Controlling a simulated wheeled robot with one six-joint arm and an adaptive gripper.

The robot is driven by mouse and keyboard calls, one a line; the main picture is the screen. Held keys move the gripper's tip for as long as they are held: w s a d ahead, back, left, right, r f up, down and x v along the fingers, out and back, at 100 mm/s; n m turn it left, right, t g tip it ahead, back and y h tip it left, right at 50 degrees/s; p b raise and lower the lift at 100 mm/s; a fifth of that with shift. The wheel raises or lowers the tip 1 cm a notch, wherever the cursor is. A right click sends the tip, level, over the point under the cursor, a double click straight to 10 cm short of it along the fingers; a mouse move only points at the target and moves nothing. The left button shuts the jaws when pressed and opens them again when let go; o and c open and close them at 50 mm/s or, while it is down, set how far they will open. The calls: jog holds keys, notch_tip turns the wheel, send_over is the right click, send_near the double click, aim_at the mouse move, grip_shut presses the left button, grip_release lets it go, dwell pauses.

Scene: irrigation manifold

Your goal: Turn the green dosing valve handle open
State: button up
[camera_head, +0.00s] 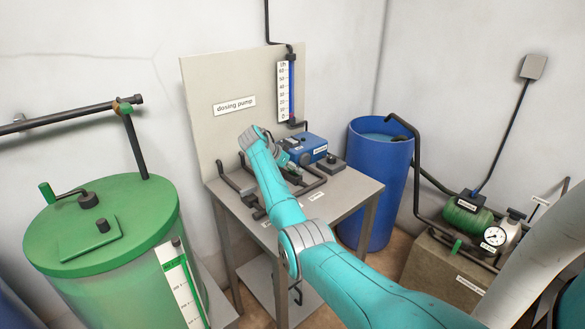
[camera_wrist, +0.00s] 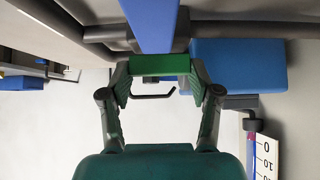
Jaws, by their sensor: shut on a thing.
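In the wrist view, the fingers of my gripper (camera_wrist: 160,82) are closed on a short green handle (camera_wrist: 160,65), one finger at each end of it. A blue strip (camera_wrist: 151,25) runs up from the green handle toward dark pipework (camera_wrist: 105,33). In the head view, my gripper (camera_head: 284,158) is low among the dark pipes on the grey table, beside the blue dosing pump (camera_head: 304,147). My arm hides much of it there, and I cannot make out the handle in that view.
A board (camera_head: 225,70) with a flow scale (camera_head: 284,90) stands behind the table (camera_head: 345,185). A green tank (camera_head: 95,215) is at left, a blue barrel (camera_head: 378,185) right of the table. A pump with a gauge (camera_head: 494,236) sits at far right.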

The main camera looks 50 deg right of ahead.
dwell(0.5)
jog(key=o, duration=1.1)
jog(key=shift+o, duration=0.2)
jog(key=v, duration=1.2)
jog(key=shift+w, duration=0.15)
